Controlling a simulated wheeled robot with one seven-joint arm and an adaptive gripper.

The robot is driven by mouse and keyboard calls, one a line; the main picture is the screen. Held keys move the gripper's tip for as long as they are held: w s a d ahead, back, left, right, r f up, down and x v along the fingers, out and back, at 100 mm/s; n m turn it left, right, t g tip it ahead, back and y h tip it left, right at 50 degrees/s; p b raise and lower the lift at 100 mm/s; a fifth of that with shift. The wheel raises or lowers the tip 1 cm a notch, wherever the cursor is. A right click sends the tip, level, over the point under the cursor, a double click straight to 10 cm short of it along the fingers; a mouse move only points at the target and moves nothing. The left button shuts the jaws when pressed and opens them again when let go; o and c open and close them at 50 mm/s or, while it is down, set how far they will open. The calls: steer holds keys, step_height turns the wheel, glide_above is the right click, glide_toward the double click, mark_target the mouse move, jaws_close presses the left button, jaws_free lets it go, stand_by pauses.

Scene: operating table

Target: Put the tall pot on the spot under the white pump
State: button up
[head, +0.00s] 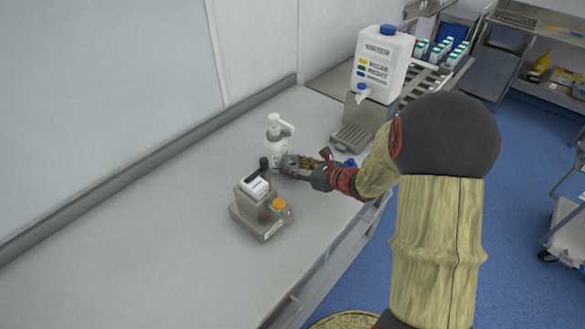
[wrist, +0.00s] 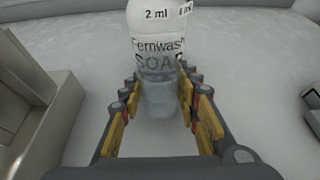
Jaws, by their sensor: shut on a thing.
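The white pump bottle (head: 277,150) stands upright on the grey table, its nozzle pointing right. Its lettered front fills the top middle of the wrist view (wrist: 156,22). My gripper (head: 285,166) is low at the table, just in front of the bottle. In the wrist view its fingers (wrist: 158,98) are shut on a clear, see-through tall pot (wrist: 158,88). The pot looks upright and lies in front of the bottle, whose lettering shows through it. I cannot tell if the pot touches the table. The pot is too small to make out in the head view, and no spot is distinguishable.
A metal stand (head: 262,222) with a dark lever and an orange-topped item is close to my gripper's near side. A water canister (head: 382,65) with a tap stands on a metal block behind right. The table's left and front are clear.

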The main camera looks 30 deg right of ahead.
steer(key=shift+f, duration=0.1)
steer(key=o, duration=0.8)
steer(key=shift+f, duration=0.1)
steer(key=o, duration=0.4)
steer(key=shift+c, duration=0.2)
steer(key=shift+o, duration=0.5)
steer(key=shift+r, duration=0.2)
steer(key=shift+s+d+r, duration=0.15)
steer(key=shift+s, duration=0.1)
steer(key=p+v, duration=0.3)
steer(key=v, duration=0.8)
steer(key=shift+s, duration=0.15)
